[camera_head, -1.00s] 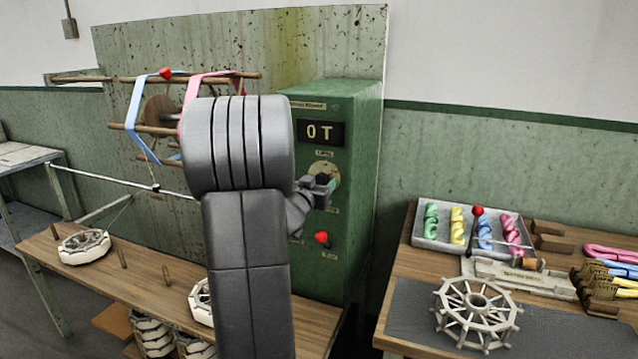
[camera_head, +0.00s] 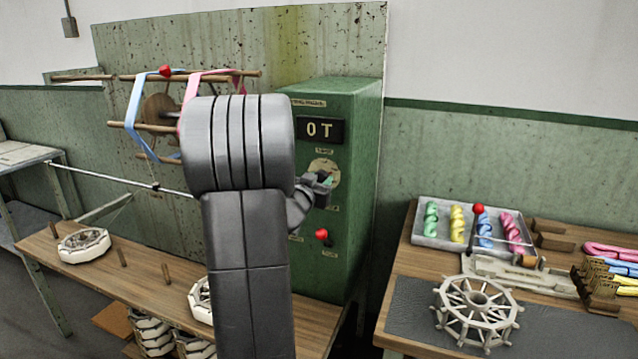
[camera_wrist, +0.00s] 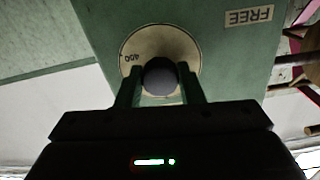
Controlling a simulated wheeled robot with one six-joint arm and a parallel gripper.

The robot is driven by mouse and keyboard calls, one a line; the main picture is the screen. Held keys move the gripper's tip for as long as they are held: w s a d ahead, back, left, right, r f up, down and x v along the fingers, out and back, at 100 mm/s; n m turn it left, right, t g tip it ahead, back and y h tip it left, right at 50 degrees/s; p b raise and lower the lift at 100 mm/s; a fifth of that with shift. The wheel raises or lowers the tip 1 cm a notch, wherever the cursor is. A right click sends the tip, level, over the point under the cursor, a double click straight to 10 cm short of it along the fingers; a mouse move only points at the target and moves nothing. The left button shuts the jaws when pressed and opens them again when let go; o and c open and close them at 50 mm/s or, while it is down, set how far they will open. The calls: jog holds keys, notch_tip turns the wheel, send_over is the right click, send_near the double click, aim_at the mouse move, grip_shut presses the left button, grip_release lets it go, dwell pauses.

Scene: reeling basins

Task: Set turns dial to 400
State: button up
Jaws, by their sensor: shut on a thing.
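The turns dial is a pale round plate (camera_head: 327,165) on the front of a green control box (camera_head: 355,185), under a display (camera_head: 320,130) that reads "0 T". My gripper (camera_wrist: 160,90) is shut on the knob, one finger on each side. In the head view my gripper (camera_head: 324,184) covers the knob and the dial's lower part. The knob's pointer cannot be made out.
A red-tipped lever (camera_head: 321,234) sticks out of the box just below my gripper. A wooden reel (camera_head: 160,127) with blue and pink bands stands left. The right bench holds a tray (camera_head: 425,235) of coloured skeins and a spoked wheel (camera_head: 476,312). A "FREE" label (camera_wrist: 249,17) is near the dial.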

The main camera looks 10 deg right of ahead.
jog(key=m+b, duration=0.2)
jog(key=m, duration=0.3)
jog(key=shift+f, duration=0.1)
jog(key=m+b, duration=0.3)
jog(key=m, duration=0.2)
jog(key=shift+m, duration=0.4)
jog(key=o, duration=1)
jog(key=shift+a, duration=0.1)
jog(key=v, duration=1.3)
jog(key=shift+s+a, duration=0.2)
jog(key=shift+s, duration=0.1)
